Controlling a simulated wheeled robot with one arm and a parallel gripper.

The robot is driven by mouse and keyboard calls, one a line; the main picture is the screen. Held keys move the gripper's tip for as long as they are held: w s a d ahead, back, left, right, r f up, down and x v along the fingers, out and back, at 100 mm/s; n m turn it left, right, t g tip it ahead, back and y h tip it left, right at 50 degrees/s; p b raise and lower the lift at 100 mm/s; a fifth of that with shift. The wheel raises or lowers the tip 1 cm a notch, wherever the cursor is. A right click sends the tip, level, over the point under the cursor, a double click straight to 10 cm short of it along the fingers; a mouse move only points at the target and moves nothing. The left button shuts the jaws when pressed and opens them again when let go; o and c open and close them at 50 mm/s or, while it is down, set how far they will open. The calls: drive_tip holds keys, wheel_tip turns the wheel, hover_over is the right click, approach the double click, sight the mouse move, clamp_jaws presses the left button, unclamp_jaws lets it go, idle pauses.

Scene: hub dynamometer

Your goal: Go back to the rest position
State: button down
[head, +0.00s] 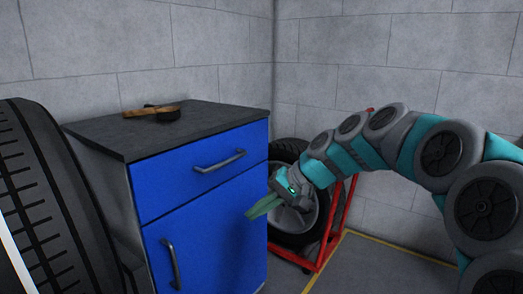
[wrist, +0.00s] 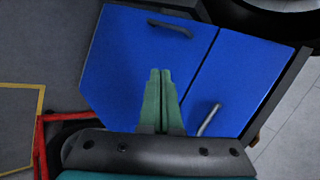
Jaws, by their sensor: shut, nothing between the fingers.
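My gripper (head: 264,207) is at the end of my teal and grey arm, in front of the right side of the blue cabinet in the head view. Its green fingers point left and down. In the wrist view my gripper (wrist: 160,75) has its two green fingers together, with nothing between them. The blue cabinet (head: 200,235) has a drawer (head: 190,170) above a door, and both look closed. The cabinet (wrist: 120,60) fills the middle of the wrist view. I cannot tell the exact gap between the fingers and the cabinet front.
A wooden-handled tool (head: 151,111) and a dark round thing (head: 168,114) lie on the cabinet's dark top (head: 215,119). A large tyre (head: 45,200) stands at the left. A wheel (head: 295,222) sits by a red frame (head: 328,235) behind my gripper. Floor at the lower right is clear.

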drive_tip(key=s+d+f+g+h, duration=0.1)
drive_tip(key=s+d+f+h, duration=0.2)
drive_tip(key=s, duration=0.8)
drive_tip(key=s+d+f+n+g+h, duration=0.1)
drive_tip(key=s+d+f+h, duration=0.2)
drive_tip(key=s+d+f, duration=0.4)
drive_tip(key=s+d+f+g+h, duration=0.2)
drive_tip(key=s+d+f, duration=0.4)
drive_tip(key=s, duration=1)
drive_tip(key=shift+s+n+h, duration=0.3)
drive_tip(key=shift+n+h, duration=0.1)
drive_tip(key=shift+h, duration=0.1)
